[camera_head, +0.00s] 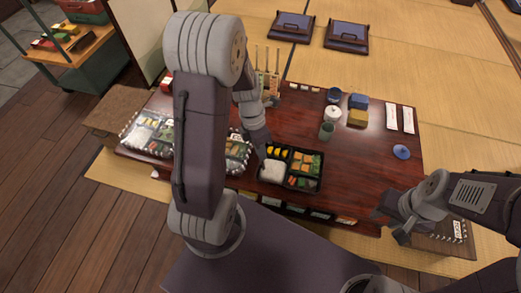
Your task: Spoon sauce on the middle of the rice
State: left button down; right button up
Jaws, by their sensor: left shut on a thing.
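The white rice (272,172) fills the left front compartment of a black lunch box (318,176) on the low table. My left gripper (262,151) is just above the rice, at the box's left edge. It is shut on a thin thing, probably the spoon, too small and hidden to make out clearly. I cannot tell whether it touches the rice or carries sauce. My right gripper (389,226) is open and empty beyond the table's right front corner. I cannot make out a sauce container for certain.
Other packed boxes (150,134) stand on the table's left, partly behind my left arm. A white pot (332,113), a green cup (326,130) and blue and yellow boxes (358,110) stand farther back. The right part of the dark table (365,160) is mostly clear.

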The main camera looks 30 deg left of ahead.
pick_arm(q)
jog(key=shift+f, duration=0.85)
dwell(0.3)
jog(key=shift+w+d+r+p, duration=0.1)
jog(key=shift+w+d+p, duration=0.1)
jog(key=shift+d, duration=0.25)
jog(key=shift+w+d+p, duration=0.1)
jog(key=shift+d+p, duration=0.1)
jog(key=shift+d, duration=0.45)
jog(key=shift+w+d+p, duration=0.25)
jog(key=shift+d+p, duration=0.3)
jog(key=shift+d, duration=0.5)
jog(key=shift+w+d, duration=0.1)
